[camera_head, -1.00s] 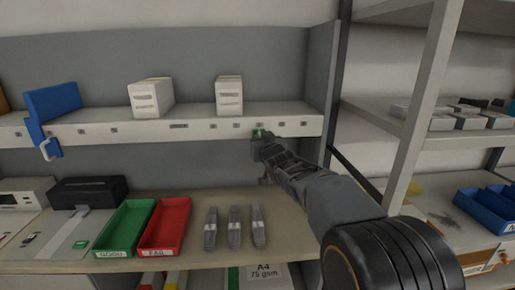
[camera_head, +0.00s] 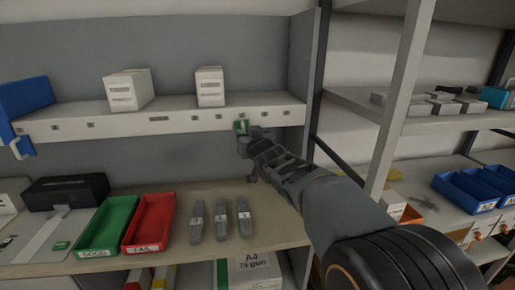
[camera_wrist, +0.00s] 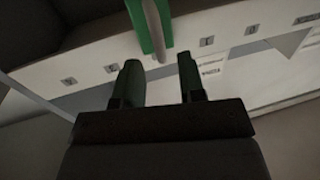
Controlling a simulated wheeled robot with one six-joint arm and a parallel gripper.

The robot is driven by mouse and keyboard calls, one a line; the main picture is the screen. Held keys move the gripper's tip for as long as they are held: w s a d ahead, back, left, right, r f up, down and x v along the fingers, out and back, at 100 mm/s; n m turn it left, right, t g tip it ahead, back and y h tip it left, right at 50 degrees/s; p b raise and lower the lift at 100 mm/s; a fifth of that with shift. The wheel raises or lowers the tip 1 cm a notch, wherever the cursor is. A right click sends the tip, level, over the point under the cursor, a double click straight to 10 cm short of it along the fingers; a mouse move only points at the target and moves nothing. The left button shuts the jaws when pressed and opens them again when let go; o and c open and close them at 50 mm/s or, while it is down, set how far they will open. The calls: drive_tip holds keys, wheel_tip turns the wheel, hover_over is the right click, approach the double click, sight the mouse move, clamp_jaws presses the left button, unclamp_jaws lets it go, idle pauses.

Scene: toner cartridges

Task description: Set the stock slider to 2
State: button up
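The stock slider is a green tab (camera_head: 241,127) on the front rail of the upper shelf, right of the rail's middle. In the wrist view the slider's green plate (camera_wrist: 144,27) and pale handle (camera_wrist: 155,32) stand just beyond my fingertips. My gripper (camera_head: 245,143) is just below the slider in the head view. In the wrist view my gripper (camera_wrist: 158,68) is open, with its two fingers apart and nothing between them. The rail (camera_head: 158,124) bears several small square marks, too small to read. Which mark the slider points at cannot be told.
Two white boxes (camera_head: 128,90) (camera_head: 210,88) stand on the upper shelf. A blue holder (camera_head: 25,98) is at the left. Below are a green tray (camera_head: 108,228), a red tray (camera_head: 149,224) and three grey cartridges (camera_head: 220,218). A post (camera_head: 398,100) stands right of my arm.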

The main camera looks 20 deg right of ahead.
drive_tip(key=s, duration=1)
drive_tip(key=shift+d, duration=0.15)
drive_tip(key=s+d+f+m+g+h, duration=0.1)
drive_tip(key=s+d+f+g+h, duration=0.1)
drive_tip(key=f+g, duration=0.3)
drive_tip(key=s+d+f+g+h, duration=0.1)
drive_tip(key=s+d+f+g, duration=0.15)
drive_tip(key=f, duration=0.45)
drive_tip(key=s+a+f+g+y, duration=0.1)
drive_tip(key=s+a+f+g, duration=0.2)
drive_tip(key=s, duration=0.4)
drive_tip(key=s+a+f+g+y, duration=0.1)
drive_tip(key=s+a+f+g, duration=0.2)
drive_tip(key=s+f, duration=0.3)
drive_tip(key=shift+s+a+n+g, duration=0.3)
drive_tip(key=shift+s+a+g, duration=0.1)
drive_tip(key=shift+a, duration=0.4)
drive_tip(key=shift+a+f, duration=0.1)
drive_tip(key=shift+a, duration=0.05)
